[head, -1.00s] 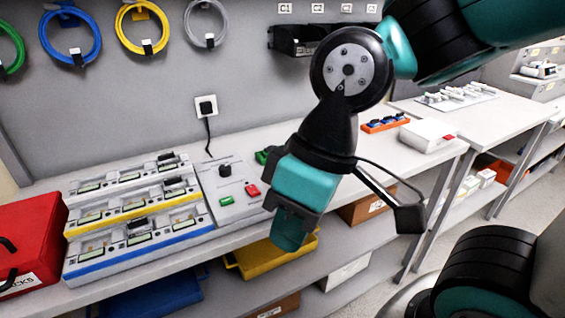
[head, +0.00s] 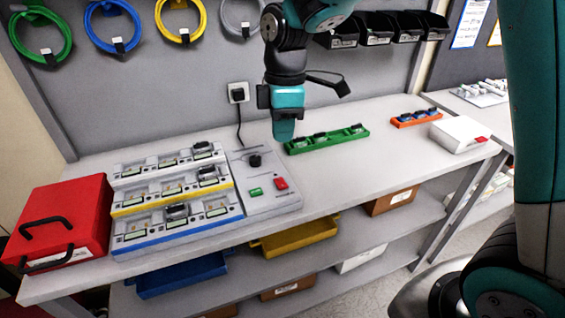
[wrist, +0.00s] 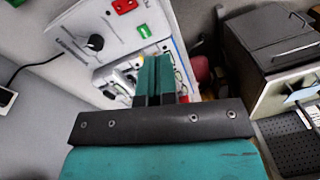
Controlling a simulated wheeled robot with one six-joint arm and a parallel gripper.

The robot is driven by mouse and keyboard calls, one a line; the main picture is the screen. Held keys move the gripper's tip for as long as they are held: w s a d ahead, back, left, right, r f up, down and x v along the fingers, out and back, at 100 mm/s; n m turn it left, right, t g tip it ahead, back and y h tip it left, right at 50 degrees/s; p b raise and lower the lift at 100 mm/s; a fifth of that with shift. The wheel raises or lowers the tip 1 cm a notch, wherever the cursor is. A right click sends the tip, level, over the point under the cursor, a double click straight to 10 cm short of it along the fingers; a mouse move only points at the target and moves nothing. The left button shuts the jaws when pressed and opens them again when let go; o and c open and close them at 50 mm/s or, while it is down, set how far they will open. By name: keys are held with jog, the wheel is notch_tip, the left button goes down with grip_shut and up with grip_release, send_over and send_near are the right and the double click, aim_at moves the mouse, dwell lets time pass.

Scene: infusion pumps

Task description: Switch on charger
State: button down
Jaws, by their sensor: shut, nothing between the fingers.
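The charger is a stepped white rack (head: 176,196) with blue, yellow and grey rows on the bench in the head view. Its control panel (head: 262,205) joins it on the right, with a black knob (head: 255,160), a green button (head: 256,192) and a red button (head: 281,183). The wrist view also shows the knob (wrist: 95,43), the green button (wrist: 144,31) and the red button (wrist: 124,6). My gripper (head: 284,138) is shut and empty, pointing down above the bench, right of the knob and apart from the panel. Its fingers (wrist: 154,80) show in the wrist view.
A green tray (head: 327,139) of small devices lies right of my gripper. An orange tray (head: 415,118) and a white box (head: 460,134) are farther right. A red case (head: 62,220) stands left of the rack. A wall socket (head: 238,93) feeds a black cord.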

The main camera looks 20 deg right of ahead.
aim_at(283, 185)
jog(key=w+n, duration=0.1)
jog(key=w+d+f, duration=0.1)
jog(key=w, duration=0.1)
jog(key=w+n+p, duration=0.1)
jog(key=w, duration=0.1)
jog(key=shift+d+f+n+g+h, duration=0.2)
jog(key=shift+f+n+g+h, duration=0.1)
jog(key=shift+f+h, duration=0.1)
jog(key=f+p, duration=0.1)
jog(key=f, duration=0.3)
jog(key=s+f+p, duration=0.1)
jog(key=f, duration=0.3)
jog(key=f+p, duration=0.1)
jog(key=f, duration=0.3)
jog(key=shift+s+f+p, duration=0.3)
jog(key=shift+p, duration=0.1)
jog(key=shift+f, duration=0.6)
